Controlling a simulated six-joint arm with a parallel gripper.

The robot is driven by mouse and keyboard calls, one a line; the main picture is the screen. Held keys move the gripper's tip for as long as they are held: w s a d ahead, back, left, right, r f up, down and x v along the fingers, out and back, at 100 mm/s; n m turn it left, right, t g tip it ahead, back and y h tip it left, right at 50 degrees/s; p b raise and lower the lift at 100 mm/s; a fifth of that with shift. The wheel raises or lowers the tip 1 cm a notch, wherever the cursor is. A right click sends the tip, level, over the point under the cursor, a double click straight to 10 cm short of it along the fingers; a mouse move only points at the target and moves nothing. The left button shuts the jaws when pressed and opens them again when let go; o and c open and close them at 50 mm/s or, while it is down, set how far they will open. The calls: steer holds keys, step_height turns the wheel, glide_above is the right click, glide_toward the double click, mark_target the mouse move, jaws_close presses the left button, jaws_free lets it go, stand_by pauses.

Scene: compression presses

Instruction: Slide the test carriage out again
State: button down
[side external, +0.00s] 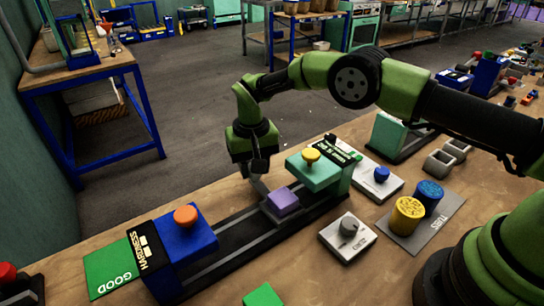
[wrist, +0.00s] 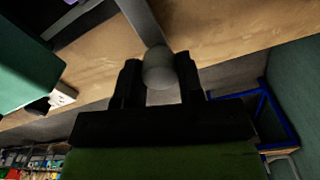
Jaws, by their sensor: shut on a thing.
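The test carriage (side external: 263,207) is a dark grey block on a long dark rail, with a purple block (side external: 284,201) on top. It sits on the rail just left of the teal press head (side external: 313,170) with the yellow knob, between it and the blue hardness press (side external: 185,240). A grey bar runs from the carriage up to my gripper (side external: 259,172), behind the rail. In the wrist view, my gripper (wrist: 160,80) is shut on the round grey knob (wrist: 158,68) at the bar's end. The purple block (wrist: 28,50) shows at the upper left there.
A green GOOD plate (side external: 112,268) lies left of the hardness press. A white pad with a grey dial (side external: 347,238) stands in front of the rail. Yellow (side external: 407,216) and blue cylinders stand on a grey TILES mat at right. Bare wooden table lies behind the rail.

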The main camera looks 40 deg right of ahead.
steer(key=shift+a, duration=0.8)
steer(key=c, duration=0.8)
jaws_free()
steer(key=shift+o, duration=0.2)
step_height(320, 180, up, 10)
steer(key=shift+r, duration=0.1)
